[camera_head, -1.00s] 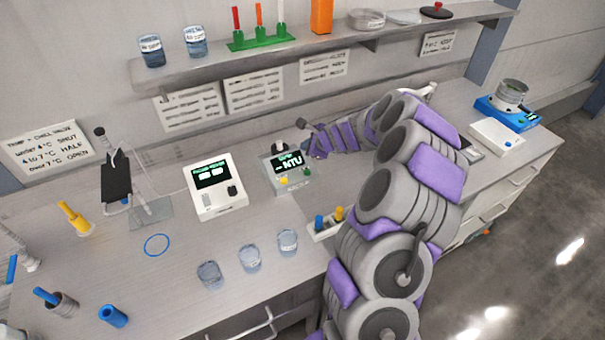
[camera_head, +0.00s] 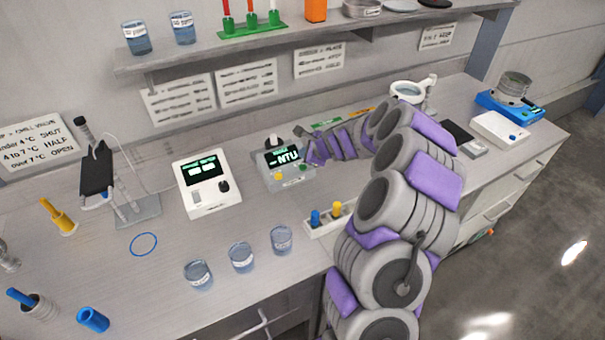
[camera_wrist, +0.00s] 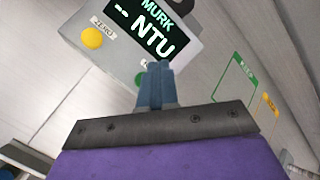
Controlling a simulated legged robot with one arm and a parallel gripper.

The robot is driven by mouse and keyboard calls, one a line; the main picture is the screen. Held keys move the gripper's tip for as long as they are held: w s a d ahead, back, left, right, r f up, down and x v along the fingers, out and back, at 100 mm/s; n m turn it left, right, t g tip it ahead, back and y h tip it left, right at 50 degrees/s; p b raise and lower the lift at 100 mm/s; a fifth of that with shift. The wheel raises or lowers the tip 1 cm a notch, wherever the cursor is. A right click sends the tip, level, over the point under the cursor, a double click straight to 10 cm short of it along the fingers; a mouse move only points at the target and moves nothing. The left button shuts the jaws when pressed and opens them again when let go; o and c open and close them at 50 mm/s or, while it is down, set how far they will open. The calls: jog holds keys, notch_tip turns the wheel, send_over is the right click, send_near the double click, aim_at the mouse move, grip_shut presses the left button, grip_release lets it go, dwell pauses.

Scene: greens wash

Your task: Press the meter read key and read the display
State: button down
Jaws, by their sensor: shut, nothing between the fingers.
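The murk meter (camera_head: 285,168) is a grey box on the bench with a dark display (camera_head: 283,155). In the wrist view its display (camera_wrist: 147,35) reads "MURK", two dashes and "NTU". A yellow key (camera_wrist: 92,37) labelled ZERO is on its face. A green key (camera_wrist: 140,79) lies right of it, partly hidden behind my fingers with its label. My gripper (camera_wrist: 156,68) is shut and empty, its fingertips over the face close to the green key. I cannot tell whether they touch it. In the head view my arm reaches the meter from the right.
A white meter (camera_head: 207,183) with its own screen stands left of the murk meter. Several beakers of liquid (camera_head: 241,257) stand in front. A small rack (camera_head: 328,222) with blue and yellow caps is near my arm. The shelf (camera_head: 200,57) overhangs the back of the bench.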

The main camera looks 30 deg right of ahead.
aim_at(304, 168)
jog(key=shift+d+f+b, duration=0.25)
jog(key=shift+f+b, duration=0.1)
jog(key=shift+f, duration=0.8)
jog(key=shift+a, duration=0.5)
jog(key=shift+d, duration=0.4)
jog(key=shift+a, duration=0.25)
jog(key=shift+d, duration=0.1)
jog(key=shift+f, duration=0.1)
jog(key=shift+f, duration=0.25)
